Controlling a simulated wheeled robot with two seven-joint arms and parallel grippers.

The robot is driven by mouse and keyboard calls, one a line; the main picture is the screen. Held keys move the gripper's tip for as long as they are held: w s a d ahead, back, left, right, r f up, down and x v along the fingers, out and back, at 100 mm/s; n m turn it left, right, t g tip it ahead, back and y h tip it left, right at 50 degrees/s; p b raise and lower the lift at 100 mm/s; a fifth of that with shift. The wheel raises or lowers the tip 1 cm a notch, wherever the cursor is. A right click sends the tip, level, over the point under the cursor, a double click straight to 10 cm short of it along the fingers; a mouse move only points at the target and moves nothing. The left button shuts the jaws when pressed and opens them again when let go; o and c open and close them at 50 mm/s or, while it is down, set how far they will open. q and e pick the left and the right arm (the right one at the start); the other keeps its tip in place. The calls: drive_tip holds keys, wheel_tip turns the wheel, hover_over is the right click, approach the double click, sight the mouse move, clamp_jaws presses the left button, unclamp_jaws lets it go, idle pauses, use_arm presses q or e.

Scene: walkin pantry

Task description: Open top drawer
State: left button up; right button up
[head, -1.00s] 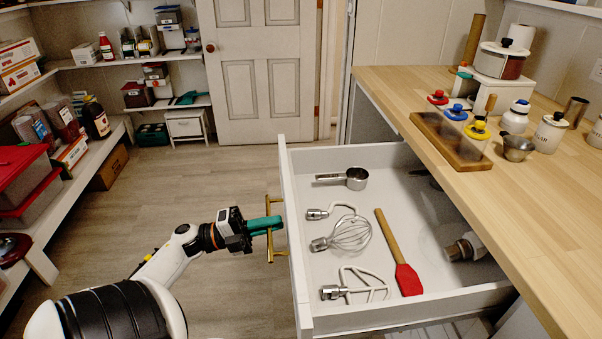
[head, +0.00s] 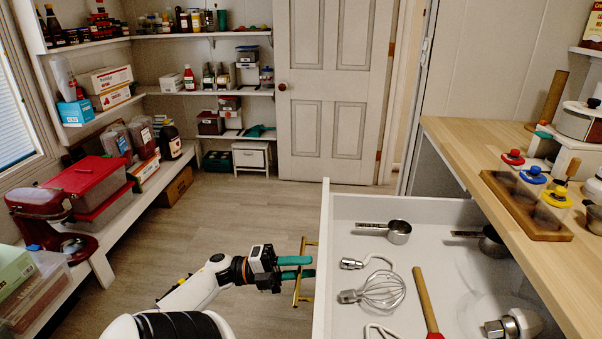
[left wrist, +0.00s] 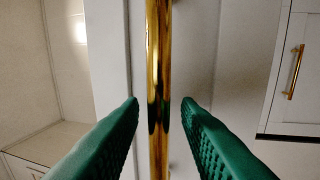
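The top drawer (head: 322,230) of the counter stands pulled well out in the head view. Its gold bar handle (head: 300,291) is on the front face; the handle also runs upright through the middle of the left wrist view (left wrist: 158,50). My left gripper (head: 311,267) is at the handle, its green fingers spread apart. In the left wrist view the fingertips (left wrist: 160,101) lie on either side of the bar with a visible gap on each side. My right gripper is not in view.
The drawer holds a measuring cup (head: 398,232), a whisk (head: 383,291), a red-ended spatula (head: 424,297) and other tools. A wooden counter (head: 462,150) is at the right. Shelves line the left and back walls. The floor (head: 240,210) before the closed door is clear.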

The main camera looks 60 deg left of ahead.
use_arm(q)
drive_tip(key=shift+s+a+f, duration=0.1)
drive_tip(key=shift+s+a, duration=0.1)
drive_tip(key=b+v, duration=0.1)
drive_tip(key=v, duration=1)
drive_tip(key=shift+s, duration=0.2)
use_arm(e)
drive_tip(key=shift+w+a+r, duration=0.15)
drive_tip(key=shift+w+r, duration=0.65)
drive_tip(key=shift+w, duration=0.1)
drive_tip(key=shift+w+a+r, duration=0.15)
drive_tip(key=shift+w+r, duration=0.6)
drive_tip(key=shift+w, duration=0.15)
use_arm(q)
drive_tip(key=shift+a, duration=0.15)
